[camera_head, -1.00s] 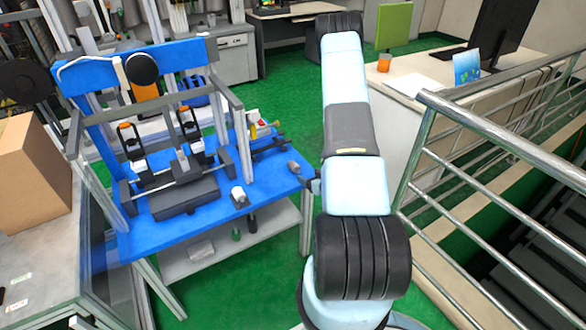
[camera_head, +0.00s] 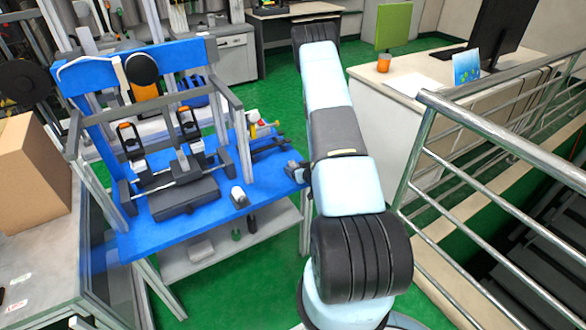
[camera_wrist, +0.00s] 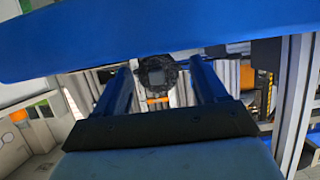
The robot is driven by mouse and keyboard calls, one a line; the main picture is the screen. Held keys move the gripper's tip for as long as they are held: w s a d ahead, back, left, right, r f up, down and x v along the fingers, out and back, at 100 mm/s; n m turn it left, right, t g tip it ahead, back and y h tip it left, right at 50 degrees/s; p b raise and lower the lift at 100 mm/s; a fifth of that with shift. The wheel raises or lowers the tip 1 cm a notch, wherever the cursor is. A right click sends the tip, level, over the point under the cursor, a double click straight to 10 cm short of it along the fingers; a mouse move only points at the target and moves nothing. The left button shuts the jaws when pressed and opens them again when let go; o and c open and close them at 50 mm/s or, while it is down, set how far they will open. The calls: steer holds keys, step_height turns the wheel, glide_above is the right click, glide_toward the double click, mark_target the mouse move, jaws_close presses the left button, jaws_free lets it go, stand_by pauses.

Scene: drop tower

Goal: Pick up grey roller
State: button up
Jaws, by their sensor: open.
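A short, pale grey cylindrical piece with a dark base (camera_head: 239,196) lies on the blue table near its front edge in the head view. It may be the grey roller, but I cannot tell for sure. A small dark grey part (camera_head: 293,166) shows at the table's right end, close beside my arm. My gripper (camera_wrist: 158,68) is open in the wrist view, its two dark blue fingers apart. A dark round thing with a grey square centre (camera_wrist: 157,75) shows between and beyond the fingers, and nothing is visibly held. The head view does not show the fingers clearly.
The blue table (camera_head: 150,238) carries a black fixture (camera_head: 185,198) and grey frame posts. In the wrist view a blue slab (camera_wrist: 150,40) crosses the top, close above the fingers. A metal railing (camera_head: 480,125) stands to the right. A cardboard box (camera_head: 30,175) is at left.

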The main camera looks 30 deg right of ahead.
steer(key=shift+w+f, duration=0.25)
steer(key=shift+w, duration=0.25)
steer(key=shift+c, duration=0.4)
steer(key=c, duration=1.1)
steer(key=shift+o, duration=0.2)
steer(key=shift+r, duration=0.1)
